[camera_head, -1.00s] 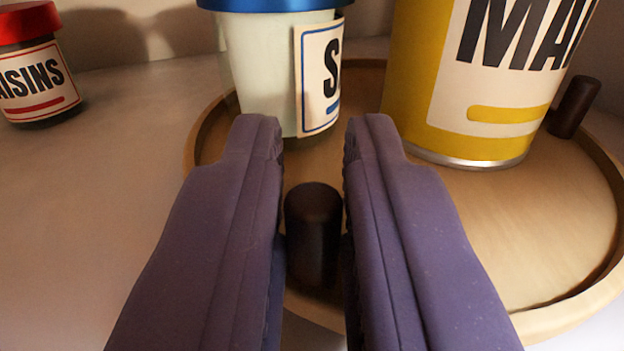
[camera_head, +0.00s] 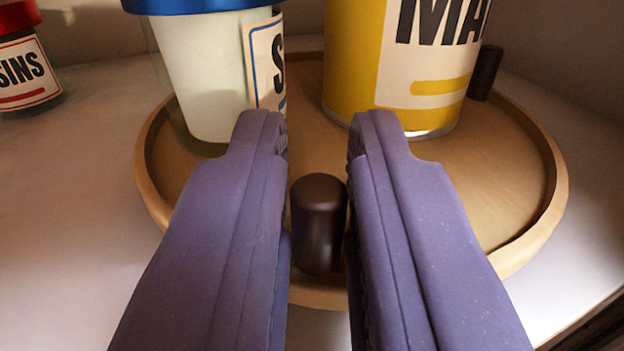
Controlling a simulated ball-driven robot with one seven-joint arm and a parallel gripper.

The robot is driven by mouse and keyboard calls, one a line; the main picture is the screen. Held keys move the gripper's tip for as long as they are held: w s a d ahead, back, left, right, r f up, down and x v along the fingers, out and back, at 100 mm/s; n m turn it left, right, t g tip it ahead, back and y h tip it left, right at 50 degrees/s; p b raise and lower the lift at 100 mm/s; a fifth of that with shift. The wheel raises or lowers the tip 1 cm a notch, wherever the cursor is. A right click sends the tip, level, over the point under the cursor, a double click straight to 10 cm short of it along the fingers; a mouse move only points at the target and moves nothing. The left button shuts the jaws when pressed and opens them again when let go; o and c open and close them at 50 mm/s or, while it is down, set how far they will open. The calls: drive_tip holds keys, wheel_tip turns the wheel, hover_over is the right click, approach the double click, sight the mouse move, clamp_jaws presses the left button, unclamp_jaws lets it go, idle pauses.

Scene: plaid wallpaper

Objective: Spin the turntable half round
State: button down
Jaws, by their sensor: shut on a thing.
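The turntable (camera_head: 530,225) is a round, pale wooden tray with a raised rim. A dark brown upright peg (camera_head: 318,225) stands at its near edge, and my gripper (camera_head: 317,125) is shut on it, one purple finger on each side. A second dark peg (camera_head: 487,72) stands at the far right rim. On the turntable are a pale jar (camera_head: 205,85) with a blue lid at left and a yellow can (camera_head: 355,60) at the back. Their labels are partly cut off or hidden.
A red-lidded raisins jar (camera_head: 25,75) stands off the turntable at far left, cut by the frame. The pale surface (camera_head: 75,200) is clear left of the turntable. A dark edge (camera_head: 590,325) shows at the lower right.

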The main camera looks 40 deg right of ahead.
drive_tip(key=shift+d+r, duration=0.1)
drive_tip(key=shift+d, duration=0.05)
drive_tip(key=c, duration=1.3)
unclamp_jaws()
drive_tip(key=shift+d, duration=0.15)
drive_tip(key=p+v, duration=0.2)
drive_tip(key=v, duration=0.6)
drive_tip(key=shift+w, duration=0.1)
